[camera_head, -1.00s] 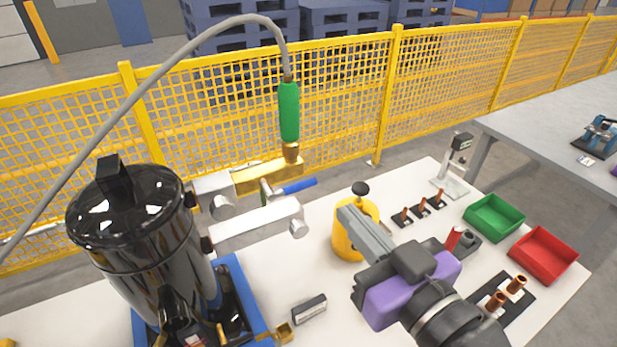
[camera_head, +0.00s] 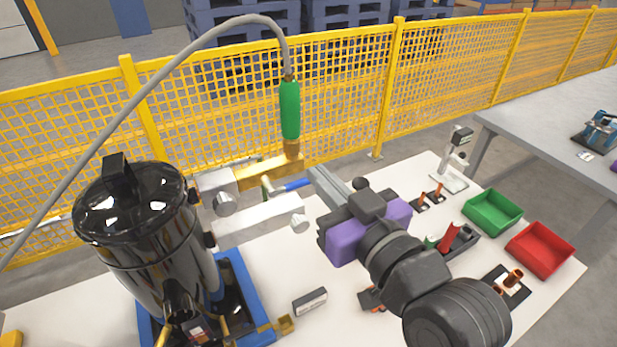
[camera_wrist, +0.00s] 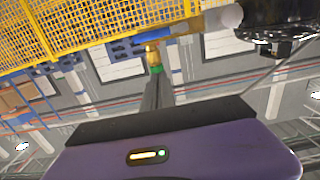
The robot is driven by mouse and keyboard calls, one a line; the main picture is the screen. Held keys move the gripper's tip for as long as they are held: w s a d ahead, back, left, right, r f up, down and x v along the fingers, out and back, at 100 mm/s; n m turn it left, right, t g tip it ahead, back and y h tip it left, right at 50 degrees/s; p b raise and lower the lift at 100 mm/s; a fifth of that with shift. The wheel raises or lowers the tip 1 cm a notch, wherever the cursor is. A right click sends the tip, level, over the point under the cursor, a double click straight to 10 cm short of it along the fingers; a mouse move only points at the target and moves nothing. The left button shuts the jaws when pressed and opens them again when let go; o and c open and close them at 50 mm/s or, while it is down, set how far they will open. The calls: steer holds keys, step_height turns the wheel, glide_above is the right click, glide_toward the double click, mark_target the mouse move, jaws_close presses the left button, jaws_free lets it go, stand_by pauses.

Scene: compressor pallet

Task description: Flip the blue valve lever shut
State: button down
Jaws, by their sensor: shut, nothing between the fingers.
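The blue valve lever (camera_head: 293,185) sticks out to the right from the brass valve body (camera_head: 262,172) beside the black tank (camera_head: 140,225). In the wrist view the blue lever (camera_wrist: 128,44) lies beyond the fingertips, close to the brass part. My gripper (camera_head: 315,172) is shut and empty. Its fingertips are at the right end of the lever in the head view; whether they touch it I cannot tell. A green hose grip (camera_head: 289,110) stands upright above the valve.
A grey hose (camera_head: 150,85) arches from the green grip to the left. The yellow mesh fence (camera_head: 440,95) runs behind. A green bin (camera_head: 492,212) and red bin (camera_head: 540,249) stand at the right.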

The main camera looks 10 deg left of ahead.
steer(key=w+a+f, duration=0.2)
steer(key=w+f, duration=0.1)
steer(key=f, duration=0.1)
steer(key=shift+w+a+p, duration=0.2)
steer(key=shift+w+p, duration=0.1)
steer(key=shift+p, duration=0.1)
steer(key=shift+d+f+m, duration=0.1)
steer(key=shift+f+m, duration=0.3)
steer(key=shift+m, duration=0.2)
steer(key=a+f+m+p, duration=0.1)
steer(key=f+m, duration=0.1)
steer(key=m, duration=0.3)
steer(key=s+a+f+m+p, duration=0.1)
steer(key=f+m, duration=0.1)
steer(key=m, duration=0.3)
steer(key=f+m+y+p, duration=0.1)
steer(key=f+m, duration=0.2)
steer(key=m, duration=0.2)
steer(key=shift+s+a, duration=0.35)
steer(key=shift+a, duration=0.05)
steer(key=shift+s+a+f, duration=0.1)
stand_by(0.8)
